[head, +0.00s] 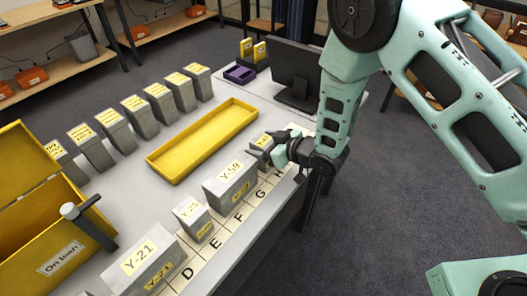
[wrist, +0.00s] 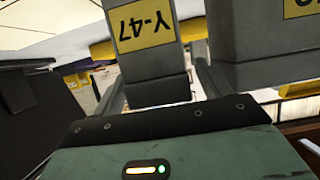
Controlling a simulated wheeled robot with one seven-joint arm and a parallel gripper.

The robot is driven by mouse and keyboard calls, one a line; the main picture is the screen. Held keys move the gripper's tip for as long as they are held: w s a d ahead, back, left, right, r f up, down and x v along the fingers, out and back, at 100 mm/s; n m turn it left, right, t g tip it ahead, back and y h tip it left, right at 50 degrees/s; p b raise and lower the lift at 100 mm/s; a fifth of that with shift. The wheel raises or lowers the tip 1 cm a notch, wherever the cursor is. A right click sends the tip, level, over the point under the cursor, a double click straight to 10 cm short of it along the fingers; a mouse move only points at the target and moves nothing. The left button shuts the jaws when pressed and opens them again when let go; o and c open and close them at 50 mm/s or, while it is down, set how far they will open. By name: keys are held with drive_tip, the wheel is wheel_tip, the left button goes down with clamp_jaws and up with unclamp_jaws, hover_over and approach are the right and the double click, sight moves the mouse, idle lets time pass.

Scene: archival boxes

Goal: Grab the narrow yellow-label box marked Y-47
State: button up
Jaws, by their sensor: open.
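The narrow grey box marked Y-47 (head: 262,142) stands near the table's right edge, by the row of letter marks, partly hidden behind my gripper (head: 277,149). In the wrist view, the Y-47 box (wrist: 146,62) shows its yellow label upside down, in front of my gripper (wrist: 160,92). One finger shows on each side of the box's lower part in that view. The fingers are open, and I cannot tell whether either touches the box.
The wider Y-59 box (head: 229,187) stands close beside Y-47. Boxes Y-25 (head: 192,220) and Y-21 (head: 143,266) continue the row. A yellow tray (head: 161,160) lies behind, and a dark monitor (head: 296,72) stands at the back right.

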drive_tip(key=c, duration=1.2)
drive_tip(key=shift+r, duration=0.15)
